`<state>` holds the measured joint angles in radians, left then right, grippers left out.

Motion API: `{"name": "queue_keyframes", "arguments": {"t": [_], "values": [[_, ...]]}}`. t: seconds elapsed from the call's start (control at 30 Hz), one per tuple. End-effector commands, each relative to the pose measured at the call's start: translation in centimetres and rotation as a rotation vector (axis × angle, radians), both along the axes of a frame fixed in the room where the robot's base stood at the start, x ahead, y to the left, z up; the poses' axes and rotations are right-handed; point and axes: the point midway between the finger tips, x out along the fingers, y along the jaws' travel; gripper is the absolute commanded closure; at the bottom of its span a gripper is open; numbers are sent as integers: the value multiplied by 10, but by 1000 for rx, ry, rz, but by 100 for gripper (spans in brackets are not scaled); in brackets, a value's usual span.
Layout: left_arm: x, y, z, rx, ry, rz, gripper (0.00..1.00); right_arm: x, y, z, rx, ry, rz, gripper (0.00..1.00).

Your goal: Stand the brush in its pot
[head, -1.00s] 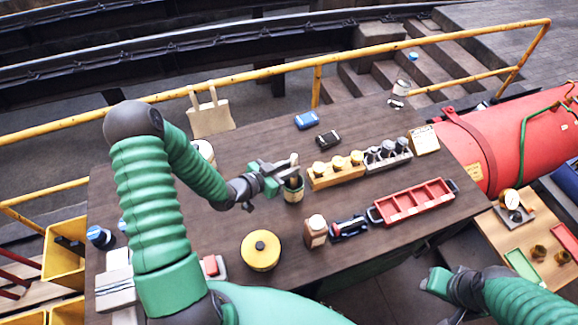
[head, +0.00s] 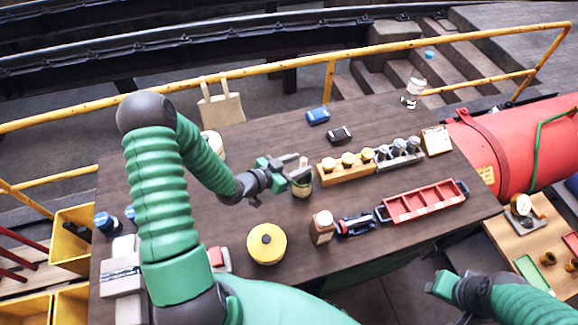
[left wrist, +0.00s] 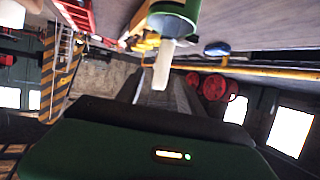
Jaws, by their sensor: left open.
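The pot (head: 302,190), small and dark with a pale band, stands upright on the brown workbench. The brush's pale handle (head: 303,163) sticks up out of the pot's mouth. The left wrist view shows the pot (left wrist: 178,16) with a green band and the brush handle (left wrist: 163,66) coming out of it towards the gripper. My left gripper (head: 290,168) is open, just left of the pot, its fingertips close to the handle. The brush's lower end is hidden inside the pot. My right gripper (head: 440,284) is empty, off the bench's front edge; its jaw gap is unclear.
A wooden block with yellow-topped pieces (head: 345,172) and grey fittings (head: 400,154) stand right of the pot. The bench left of the pot is mostly clear.

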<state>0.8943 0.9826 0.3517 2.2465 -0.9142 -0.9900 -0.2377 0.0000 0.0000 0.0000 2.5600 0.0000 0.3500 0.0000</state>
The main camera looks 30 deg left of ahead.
Motion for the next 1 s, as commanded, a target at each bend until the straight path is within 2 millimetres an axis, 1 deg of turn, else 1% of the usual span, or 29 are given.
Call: {"name": "queue_keyframes", "arguments": {"t": [0.07,0.17,0.43,0.53,0.57,0.6,0.73,1.0], "values": [[-8,4,2,2,0,2,56,0,0,-4,0,0,0,64],[-28,12,9,3,0,4,56,0,0,-9,0,0,0,64],[-98,37,38,3,1,7,56,0,0,-20,0,0,0,64],[-119,45,48,3,1,6,56,0,0,-21,0,0,0,64],[-124,46,51,2,2,5,56,0,0,-19,0,0,0,64],[-130,49,56,1,2,5,56,0,0,-13,0,0,0,64],[-142,52,59,0,2,3,56,0,0,-10,0,0,0,64],[-144,52,59,-1,1,0,56,0,0,-11,0,0,0,64]]}}
